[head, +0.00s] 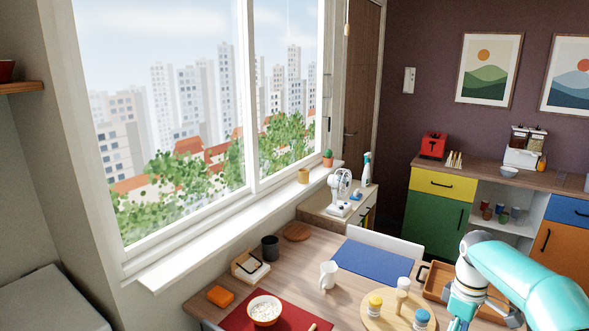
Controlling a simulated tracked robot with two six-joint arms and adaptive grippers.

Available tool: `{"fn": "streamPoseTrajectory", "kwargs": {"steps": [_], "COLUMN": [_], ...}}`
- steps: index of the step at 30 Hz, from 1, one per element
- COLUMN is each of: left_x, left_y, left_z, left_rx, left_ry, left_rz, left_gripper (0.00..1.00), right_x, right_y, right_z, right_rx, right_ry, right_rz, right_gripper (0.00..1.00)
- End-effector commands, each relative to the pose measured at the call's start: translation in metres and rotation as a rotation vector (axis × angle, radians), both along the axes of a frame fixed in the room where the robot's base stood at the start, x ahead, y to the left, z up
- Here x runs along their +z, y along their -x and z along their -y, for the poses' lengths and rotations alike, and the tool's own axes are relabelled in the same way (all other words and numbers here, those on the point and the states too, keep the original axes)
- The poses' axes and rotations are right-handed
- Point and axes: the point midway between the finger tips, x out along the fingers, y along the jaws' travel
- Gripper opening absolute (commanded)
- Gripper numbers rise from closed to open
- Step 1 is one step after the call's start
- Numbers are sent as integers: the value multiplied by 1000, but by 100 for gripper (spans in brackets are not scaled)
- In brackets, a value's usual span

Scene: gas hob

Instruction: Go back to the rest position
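My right arm comes in from the right edge, teal and white, over the right part of the wooden table (340,304). Its wrist bends downward in front of a wooden tray (436,284). The parts below the wrist (462,306) run down to the bottom edge of the picture. No fingertips can be made out there, so I cannot tell whether the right gripper is open or shut, or whether it holds anything. My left arm and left gripper are not in view.
On the table stand a white mug (328,275), a bowl (265,310) on a red mat, a blue mat (378,266), a dark cup (270,248), an orange block (220,296) and a round board (378,318) with several jars. A window sill (215,243) borders it.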

Motion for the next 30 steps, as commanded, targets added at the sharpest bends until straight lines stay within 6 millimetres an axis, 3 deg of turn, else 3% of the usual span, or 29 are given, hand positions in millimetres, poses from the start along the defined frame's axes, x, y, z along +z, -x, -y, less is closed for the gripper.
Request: {"fn": "streamPoseTrajectory", "kwargs": {"steps": [8, 11, 14, 18, 22, 24, 27, 30], "left_x": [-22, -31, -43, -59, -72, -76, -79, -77], "left_y": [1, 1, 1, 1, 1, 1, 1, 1], "left_z": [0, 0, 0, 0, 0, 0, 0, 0], "left_rx": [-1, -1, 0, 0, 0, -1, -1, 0], "left_ry": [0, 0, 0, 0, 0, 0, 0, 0], "left_rz": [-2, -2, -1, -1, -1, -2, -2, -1], "left_gripper": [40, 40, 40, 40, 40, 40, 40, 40], "right_x": [-84, -127, -182, -258, -314, -334, -347, -348], "right_y": [28, 43, 68, 119, 181, 217, 257, 277], "right_z": [-47, -73, -109, -167, -219, -243, -266, -275], "right_rx": [80, 101, 104, 51, -73, -171, -330, -492], "right_ry": [-69, -105, -150, -216, -264, -278, -282, -277], "right_rz": [-143, -187, -233, -277, -304, -307, -288, -237], "right_gripper": [64, 64, 64, 64, 64, 64, 64, 64]}}
